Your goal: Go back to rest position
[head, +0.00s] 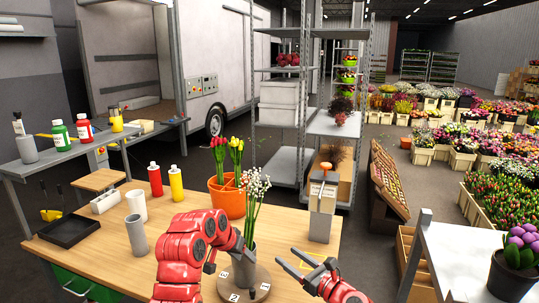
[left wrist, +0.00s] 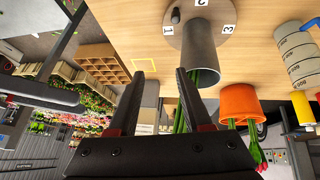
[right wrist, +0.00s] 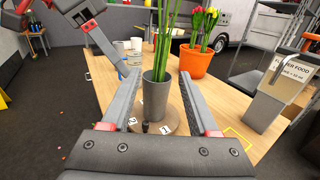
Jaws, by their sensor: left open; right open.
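A grey vase (head: 240,268) stands upright on a round turntable (head: 262,286) with numbered tags. It holds green stems with small white flowers (head: 252,184). An orange pot (head: 227,198) with red and yellow tulips (head: 228,155) stands behind it. My left gripper (left wrist: 163,76) is open beside the vase; in the head view my red arm hides most of it. In the left wrist view the vase (left wrist: 202,50) lies beyond its fingertips. My right gripper (head: 288,258) is open and empty, right of the vase. In the right wrist view the vase (right wrist: 154,102) shows ahead, between its fingers.
The wooden table (head: 110,240) also carries red and yellow bottles (head: 175,184), a white cup (head: 136,204), a grey cylinder (head: 137,235), a black tray (head: 70,231) and a flower food box (head: 322,208). A purple potted plant (head: 515,265) stands on a side table at right.

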